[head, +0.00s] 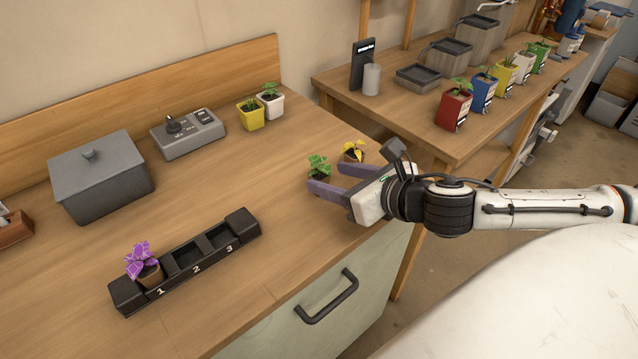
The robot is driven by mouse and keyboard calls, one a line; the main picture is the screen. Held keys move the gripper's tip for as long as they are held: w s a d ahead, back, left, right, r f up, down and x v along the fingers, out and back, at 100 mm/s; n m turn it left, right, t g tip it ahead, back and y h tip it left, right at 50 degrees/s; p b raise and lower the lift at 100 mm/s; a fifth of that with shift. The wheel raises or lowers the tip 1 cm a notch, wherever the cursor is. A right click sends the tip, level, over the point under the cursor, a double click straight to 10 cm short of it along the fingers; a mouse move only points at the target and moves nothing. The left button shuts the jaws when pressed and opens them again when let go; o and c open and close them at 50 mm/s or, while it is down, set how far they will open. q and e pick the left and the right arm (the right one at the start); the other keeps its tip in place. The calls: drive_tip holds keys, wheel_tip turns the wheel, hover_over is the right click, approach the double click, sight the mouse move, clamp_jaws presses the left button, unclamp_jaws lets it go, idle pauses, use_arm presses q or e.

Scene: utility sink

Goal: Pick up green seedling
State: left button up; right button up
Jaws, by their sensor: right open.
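The green seedling (319,166) stands on the wooden counter near its right end. My right gripper (318,181) comes in from the right with its jaws open. Its two purple fingers reach to the seedling, one on the near side and one on the far side. The seedling's pot is mostly hidden by the fingers, so I cannot tell whether they touch it. A yellow seedling (354,152) in a brown pot stands just behind the gripper. My left gripper is not in view.
A black tray (213,256) numbered 1 to 3 holds a purple seedling (142,260) in slot 1; slots 2 and 3 look empty. A grey lidded box (101,178), a control box (187,134) and yellow (250,116) and white (271,103) pots stand behind. The counter's middle is clear.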

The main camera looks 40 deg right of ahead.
sight(320, 175)
drive_tip(key=shift+x, duration=1.6)
drive_tip(key=shift+c, duration=0.4)
drive_tip(key=c, duration=1.1)
